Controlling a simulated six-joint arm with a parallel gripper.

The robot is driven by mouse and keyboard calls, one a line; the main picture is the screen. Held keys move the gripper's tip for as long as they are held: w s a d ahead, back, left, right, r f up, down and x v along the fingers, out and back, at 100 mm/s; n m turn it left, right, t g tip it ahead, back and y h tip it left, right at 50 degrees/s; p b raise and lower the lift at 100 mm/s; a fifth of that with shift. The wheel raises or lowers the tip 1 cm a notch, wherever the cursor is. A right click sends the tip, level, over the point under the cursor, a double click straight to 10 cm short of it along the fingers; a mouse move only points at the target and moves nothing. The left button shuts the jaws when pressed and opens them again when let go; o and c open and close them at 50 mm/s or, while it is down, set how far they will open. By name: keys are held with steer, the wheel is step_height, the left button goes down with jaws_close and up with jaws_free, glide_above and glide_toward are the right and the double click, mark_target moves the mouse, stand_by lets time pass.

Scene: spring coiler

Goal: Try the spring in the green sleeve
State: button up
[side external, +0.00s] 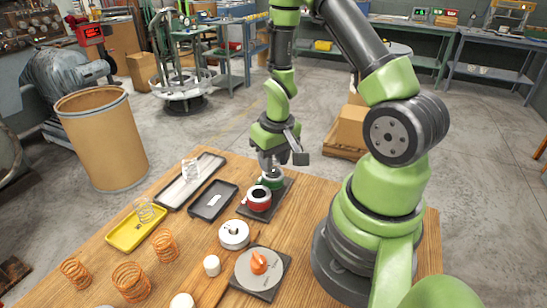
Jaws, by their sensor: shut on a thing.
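The green sleeve (272,183) stands on a dark base plate (283,190) near the far edge of the wooden table, just behind the red sleeve (259,199). My gripper (269,168) points down directly over the green sleeve, its fingertips at or close to the sleeve's mouth. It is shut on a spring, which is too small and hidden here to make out. I cannot tell how far the spring is inside the sleeve.
A yellow tray (122,238) holds a pale spring (144,210). Several orange springs (165,245) stand at the front left. A long grey tray (171,198) and a black tray (206,211) lie left of the sleeves.

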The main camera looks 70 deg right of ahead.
steer(key=shift+f, duration=0.35)
steer(key=shift+r, duration=0.15)
stand_by(1.2)
steer(key=shift+r, duration=2.35)
steer(key=shift+a, duration=0.1)
